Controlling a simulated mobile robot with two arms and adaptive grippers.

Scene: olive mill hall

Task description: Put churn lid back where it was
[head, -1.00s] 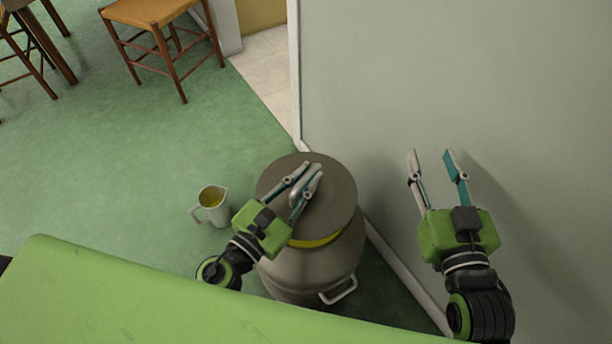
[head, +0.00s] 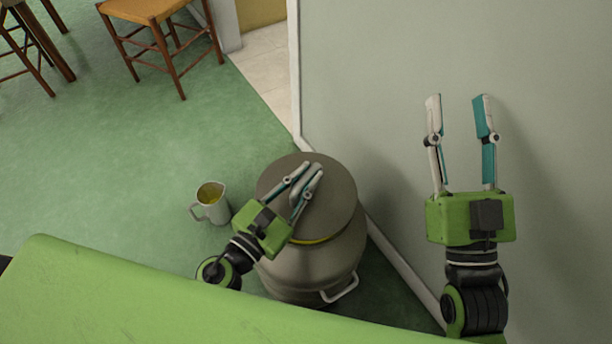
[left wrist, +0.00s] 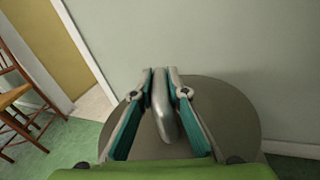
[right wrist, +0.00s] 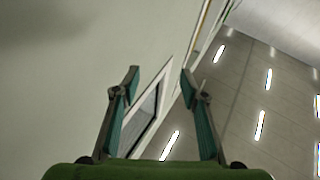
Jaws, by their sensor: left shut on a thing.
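The grey round churn lid (head: 335,197) is over the mouth of the metal churn (head: 315,270). A thin yellow sliver shows under the lid's front edge, and I cannot tell whether the lid is fully seated. My left gripper (head: 311,170) is shut on the lid's upright handle, which shows between its fingers in the left wrist view (left wrist: 165,115). The lid's flat top (left wrist: 235,110) also shows there. My right gripper (head: 459,98) is open and empty, raised beside the wall, to the right of the churn.
A white jug (head: 214,212) with yellow liquid stands on the green floor left of the churn. A pale wall (head: 400,90) is close behind and right. A stool (head: 150,15) is at the back left. A green surface (head: 120,300) fills the lower left.

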